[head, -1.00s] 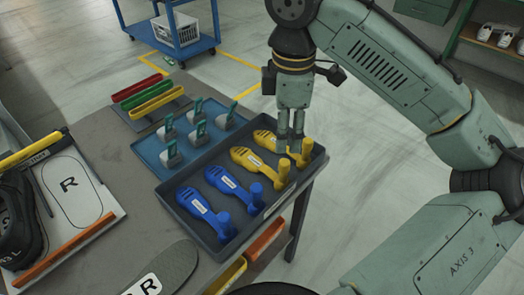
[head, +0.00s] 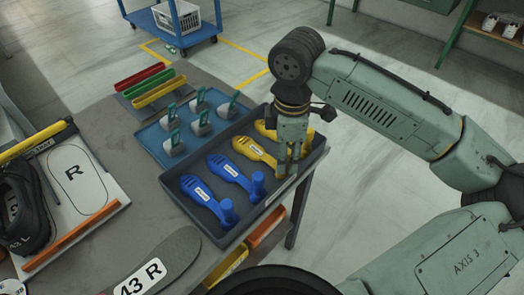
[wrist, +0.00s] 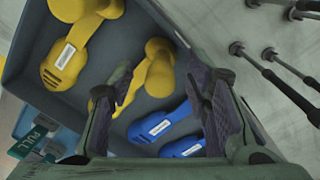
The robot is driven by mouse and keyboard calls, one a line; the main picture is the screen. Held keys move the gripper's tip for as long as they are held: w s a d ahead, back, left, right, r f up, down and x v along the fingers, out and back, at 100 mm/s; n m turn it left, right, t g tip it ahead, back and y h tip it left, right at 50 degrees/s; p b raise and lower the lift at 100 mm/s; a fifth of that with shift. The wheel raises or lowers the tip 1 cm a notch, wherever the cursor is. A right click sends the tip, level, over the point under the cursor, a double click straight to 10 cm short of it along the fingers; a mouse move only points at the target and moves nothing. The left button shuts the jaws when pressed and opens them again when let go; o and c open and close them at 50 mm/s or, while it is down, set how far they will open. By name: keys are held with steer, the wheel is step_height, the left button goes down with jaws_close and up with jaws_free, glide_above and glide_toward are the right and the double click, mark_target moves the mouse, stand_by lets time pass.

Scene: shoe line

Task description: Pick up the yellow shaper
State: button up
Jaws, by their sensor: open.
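Two yellow shapers lie beside two blue ones in a dark grey tray (head: 228,239). In the head view, the yellow shaper nearer the blue ones (head: 254,151) has its post end hidden by my gripper (head: 287,172). The other yellow shaper (head: 265,130) lies partly behind the gripper. In the wrist view, my open gripper (wrist: 150,94) has its fingers on either side of the first yellow shaper's post (wrist: 156,72), and a finger hides part of its body. I cannot tell if they touch. The other yellow shaper (wrist: 66,56) lies at upper left.
Blue shapers (head: 228,171) (head: 200,196) lie close by in the same tray. A blue tray (head: 160,157) with several grey and green pieces adjoins it. Coloured bars (head: 150,83), an insole (head: 150,265) and a shoe (head: 25,210) are on the table.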

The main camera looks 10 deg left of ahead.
steer(key=shift+c, duration=0.5)
jaws_close()
steer(key=shift+r, duration=0.1)
